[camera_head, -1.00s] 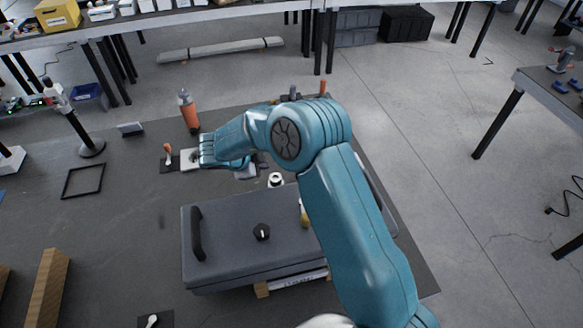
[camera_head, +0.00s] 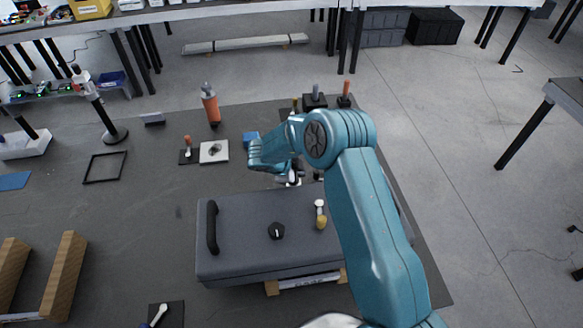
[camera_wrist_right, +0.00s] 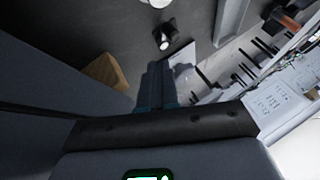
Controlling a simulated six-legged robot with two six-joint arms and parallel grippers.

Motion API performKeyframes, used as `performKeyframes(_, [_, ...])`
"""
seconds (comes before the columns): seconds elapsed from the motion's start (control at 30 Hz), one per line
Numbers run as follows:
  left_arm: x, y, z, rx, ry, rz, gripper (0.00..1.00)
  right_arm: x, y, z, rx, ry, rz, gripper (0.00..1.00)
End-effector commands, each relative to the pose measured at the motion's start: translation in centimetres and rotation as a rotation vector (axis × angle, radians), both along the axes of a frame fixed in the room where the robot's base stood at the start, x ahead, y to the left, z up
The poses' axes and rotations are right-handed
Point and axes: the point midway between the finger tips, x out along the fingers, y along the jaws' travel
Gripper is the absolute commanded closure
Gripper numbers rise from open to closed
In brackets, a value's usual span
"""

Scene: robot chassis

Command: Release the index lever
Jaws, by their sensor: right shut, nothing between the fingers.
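The frames do not label the index lever. Several small levers are candidates: an orange-topped one (camera_head: 187,146) on a black plate, another orange-topped one (camera_head: 345,95) at the bench's far edge, and a white-and-yellow one (camera_head: 320,214) on the grey chassis box (camera_head: 250,250). My right gripper (camera_head: 292,177) is over the back edge of the box, its tip partly hidden by my wrist. Its fingers are together and empty in the right wrist view (camera_wrist_right: 156,82). A dark round part with a white end (camera_wrist_right: 166,36) lies beyond them. My left gripper is out of view.
A black frame (camera_head: 104,167) and wooden blocks (camera_head: 63,275) are at left. The bench (camera_head: 110,225) is clear between.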

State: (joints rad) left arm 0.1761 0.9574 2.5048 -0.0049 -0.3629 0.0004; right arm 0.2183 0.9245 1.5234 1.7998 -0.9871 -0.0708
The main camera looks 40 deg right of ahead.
Motion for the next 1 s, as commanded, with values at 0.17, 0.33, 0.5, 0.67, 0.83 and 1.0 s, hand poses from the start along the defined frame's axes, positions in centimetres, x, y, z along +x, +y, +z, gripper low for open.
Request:
performKeyframes(0.17, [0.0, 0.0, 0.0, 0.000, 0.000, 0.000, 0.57, 0.2, -2.5, -3.3, -0.001, 0.002, -0.003, 1.00])
performKeyframes(0.33, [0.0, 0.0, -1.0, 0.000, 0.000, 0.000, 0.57, 0.3, -4.6, -6.4, -0.001, -0.001, -0.003, 1.00])
performKeyframes(0.5, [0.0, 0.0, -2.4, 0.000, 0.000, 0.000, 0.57, 0.4, -6.1, -8.4, -0.001, -0.002, -0.002, 1.00])
performKeyframes(0.67, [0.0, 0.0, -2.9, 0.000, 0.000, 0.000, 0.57, 0.4, -6.7, -9.0, -0.001, -0.001, -0.001, 1.00])
performKeyframes(0.83, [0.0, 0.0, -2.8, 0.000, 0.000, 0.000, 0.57, 0.4, -6.8, -8.9, -0.001, -0.001, 0.000, 1.00])
performKeyframes(1.0, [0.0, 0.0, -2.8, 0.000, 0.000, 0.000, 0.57, 0.4, -6.8, -8.9, -0.001, -0.001, 0.000, 1.00])
